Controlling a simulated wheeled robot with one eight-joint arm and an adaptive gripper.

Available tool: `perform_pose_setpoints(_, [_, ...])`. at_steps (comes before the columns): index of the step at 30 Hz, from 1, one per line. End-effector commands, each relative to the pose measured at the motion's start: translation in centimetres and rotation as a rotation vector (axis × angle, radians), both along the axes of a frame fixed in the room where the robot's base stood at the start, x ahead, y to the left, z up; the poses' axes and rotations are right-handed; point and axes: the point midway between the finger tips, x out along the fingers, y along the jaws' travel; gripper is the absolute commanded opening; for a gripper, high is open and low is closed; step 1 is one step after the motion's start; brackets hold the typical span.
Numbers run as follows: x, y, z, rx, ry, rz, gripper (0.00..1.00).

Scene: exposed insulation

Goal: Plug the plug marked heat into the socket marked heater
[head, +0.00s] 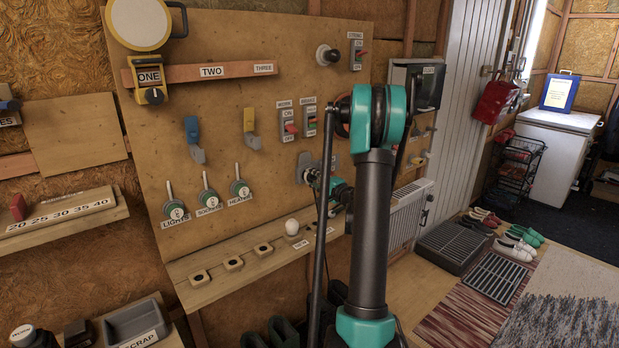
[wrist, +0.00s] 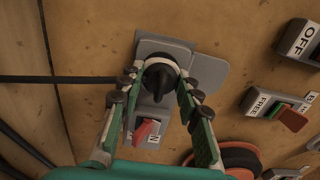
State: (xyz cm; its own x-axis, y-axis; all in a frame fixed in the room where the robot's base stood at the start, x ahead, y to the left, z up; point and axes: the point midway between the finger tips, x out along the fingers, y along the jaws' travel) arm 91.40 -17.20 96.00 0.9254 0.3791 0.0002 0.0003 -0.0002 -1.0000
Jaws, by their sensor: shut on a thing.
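In the wrist view a black plug (wrist: 158,88) sits between the fingers of my gripper (wrist: 160,72), in front of a pale round ring on a grey plate (wrist: 208,72). My gripper is shut on the plug. Whether its pins are in the socket is hidden, and I can read no mark on it. In the head view my gripper (head: 318,178) is at the board, by a grey plate (head: 304,168), and my arm covers part of this area.
A red rocker switch (wrist: 146,129) is just below the plug, with another switch (wrist: 277,109) at the right. A dark cable (wrist: 60,79) runs left.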

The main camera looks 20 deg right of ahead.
Motion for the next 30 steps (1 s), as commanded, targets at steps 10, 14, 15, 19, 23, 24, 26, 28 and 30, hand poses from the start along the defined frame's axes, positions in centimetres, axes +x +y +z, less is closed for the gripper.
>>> perform_pose_setpoints(10, [-0.4, -0.2, 0.0, 0.000, 0.000, 0.000, 0.00])
perform_pose_setpoints(14, [-0.6, -0.3, 0.0, 0.000, 0.000, 0.000, 0.00])
perform_pose_setpoints(15, [-0.7, -0.3, 0.0, 0.000, 0.000, 0.000, 0.00])
perform_pose_setpoints(19, [-0.8, -0.3, 0.0, 0.000, 0.000, 0.000, 0.00])
perform_pose_setpoints(23, [-0.9, -0.4, 0.0, 0.000, 0.000, 0.000, 0.00])
perform_pose_setpoints(24, [-0.9, -0.4, 0.0, 0.000, 0.000, 0.000, 0.00])
perform_pose_setpoints(26, [-1.0, -0.4, 0.0, 0.000, 0.000, 0.000, 0.00])
perform_pose_setpoints(28, [-1.2, -0.5, 0.0, 0.000, 0.000, 0.000, 0.00])
perform_pose_setpoints(30, [-1.4, -0.6, 0.0, 0.000, 0.000, 0.000, 0.00])
